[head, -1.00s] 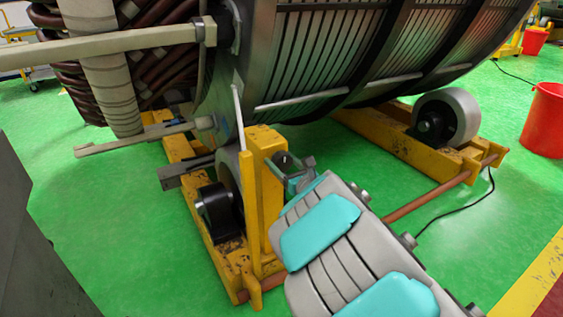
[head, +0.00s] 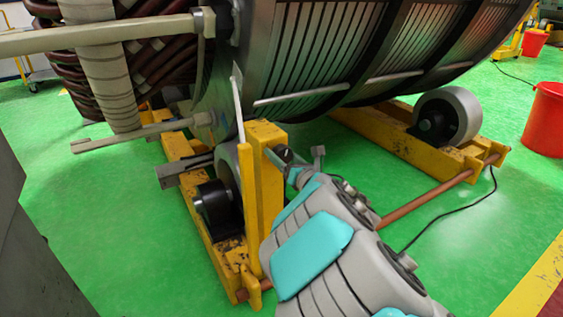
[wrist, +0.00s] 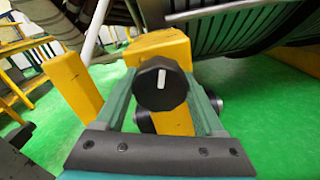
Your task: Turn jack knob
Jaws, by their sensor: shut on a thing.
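The jack knob (wrist: 161,84) is a black, many-sided knob with a white mark that stands nearly upright, tilted slightly. It sits in front of a yellow post (wrist: 160,44). My gripper (wrist: 163,92) has a teal finger on each side of the knob and is shut on it. In the head view the dark knob (head: 283,153) shows beside the top of the yellow post (head: 265,185), with my gripper (head: 294,166) at it. My own wrist hides the lower side of the grip there.
The large stator (head: 330,45) hangs low above the yellow roller frame (head: 400,140). A grey bar (head: 130,135) juts out left of the post. A copper-coloured rod (head: 425,202) and a black cable (head: 455,222) lie at right, near a red bucket (head: 545,118).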

